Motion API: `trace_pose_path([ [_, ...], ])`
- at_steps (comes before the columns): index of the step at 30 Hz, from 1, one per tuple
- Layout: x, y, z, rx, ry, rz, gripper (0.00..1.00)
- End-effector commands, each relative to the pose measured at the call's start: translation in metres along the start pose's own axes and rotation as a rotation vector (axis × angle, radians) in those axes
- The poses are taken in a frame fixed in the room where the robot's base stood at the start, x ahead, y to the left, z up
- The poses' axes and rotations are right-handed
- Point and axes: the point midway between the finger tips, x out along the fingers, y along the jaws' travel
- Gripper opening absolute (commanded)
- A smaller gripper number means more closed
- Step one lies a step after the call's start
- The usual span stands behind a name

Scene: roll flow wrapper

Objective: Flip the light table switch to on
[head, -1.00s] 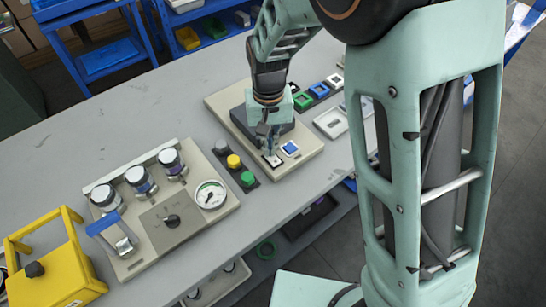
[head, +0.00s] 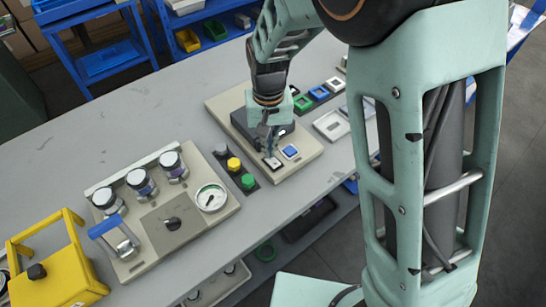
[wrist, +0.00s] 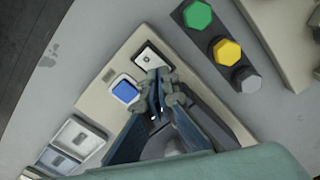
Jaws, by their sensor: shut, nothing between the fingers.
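A beige panel (head: 225,101) on the grey table carries a dark grey box, a small black-framed white rocker switch (head: 271,163) and a blue square button (head: 290,152). The rocker also shows in the wrist view (wrist: 151,56), with the blue button (wrist: 124,91) beside it. No label shows which is the light table switch, and I cannot tell the rocker's position. My gripper (head: 270,150) points down over the panel's front part. It is shut and empty. In the wrist view its fingertips (wrist: 159,80) lie close to the rocker; contact cannot be told.
Yellow (head: 233,164) and green (head: 248,181) buttons stand just left of the panel, with a grey one beyond. Framed switches (head: 318,93) sit to the right. The table's back left is clear.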

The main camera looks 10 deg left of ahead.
Motion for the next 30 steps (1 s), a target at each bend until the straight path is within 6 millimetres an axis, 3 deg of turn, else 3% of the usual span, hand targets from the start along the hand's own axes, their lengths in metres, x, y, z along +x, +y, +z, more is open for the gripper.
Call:
trace_pose_path([
  [18, -0.053, 0.000, 0.000, 0.000, 0.001, 0.000, 0.00],
  [30, -0.053, 0.000, 0.000, 0.000, 0.001, 0.000, 0.00],
])
